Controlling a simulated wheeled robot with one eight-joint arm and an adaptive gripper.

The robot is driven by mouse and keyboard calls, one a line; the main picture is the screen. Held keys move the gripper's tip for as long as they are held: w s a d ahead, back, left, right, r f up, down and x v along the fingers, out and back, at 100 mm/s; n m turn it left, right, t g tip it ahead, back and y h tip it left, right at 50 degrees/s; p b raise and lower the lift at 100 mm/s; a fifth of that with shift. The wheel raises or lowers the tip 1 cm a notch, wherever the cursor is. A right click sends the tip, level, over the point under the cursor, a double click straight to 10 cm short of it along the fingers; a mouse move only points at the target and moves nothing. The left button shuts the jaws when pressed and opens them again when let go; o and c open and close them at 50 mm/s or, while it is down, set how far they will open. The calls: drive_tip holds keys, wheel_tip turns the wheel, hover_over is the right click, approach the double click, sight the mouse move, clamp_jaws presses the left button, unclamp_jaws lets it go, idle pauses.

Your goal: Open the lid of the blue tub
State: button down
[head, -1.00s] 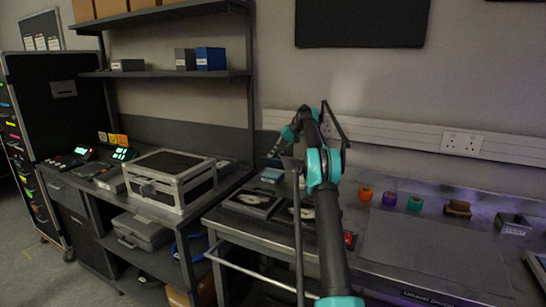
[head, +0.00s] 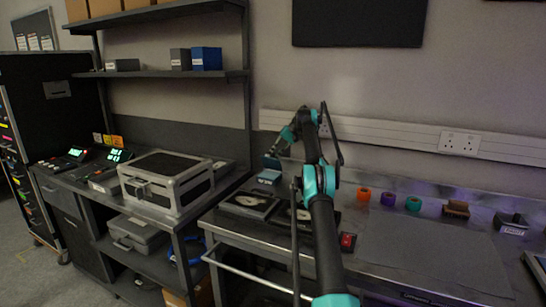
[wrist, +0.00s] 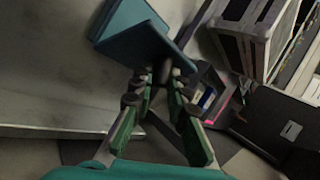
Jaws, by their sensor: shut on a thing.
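The blue tub (head: 268,179) is a small teal-blue box at the back left of the metal bench. Its lid (head: 271,163) shows raised at a steep angle behind the box. My gripper (head: 275,152) reaches down to the lid from behind and above. In the wrist view, teal-blue panels (wrist: 132,40) of the tub meet at an angle just beyond the fingertips. My gripper (wrist: 163,82) is shut on a small dark handle (wrist: 162,70) at the panel's edge. The fingers partly hide the handle, and the tub's inside cannot be made out.
Dark flat trays (head: 250,205) lie in front of the tub. A silver-edged case (head: 168,182) stands on the left desk. Coloured rings (head: 388,199) and a brown block (head: 456,208) sit to the right. A grey mat (head: 430,250) lies clear. The wall rail (head: 400,138) runs behind.

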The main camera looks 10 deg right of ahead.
idle(0.3)
drive_tip(key=c, duration=1.5)
unclamp_jaws()
drive_tip(key=shift+o, duration=0.2)
drive_tip(key=shift+s+a, duration=0.1)
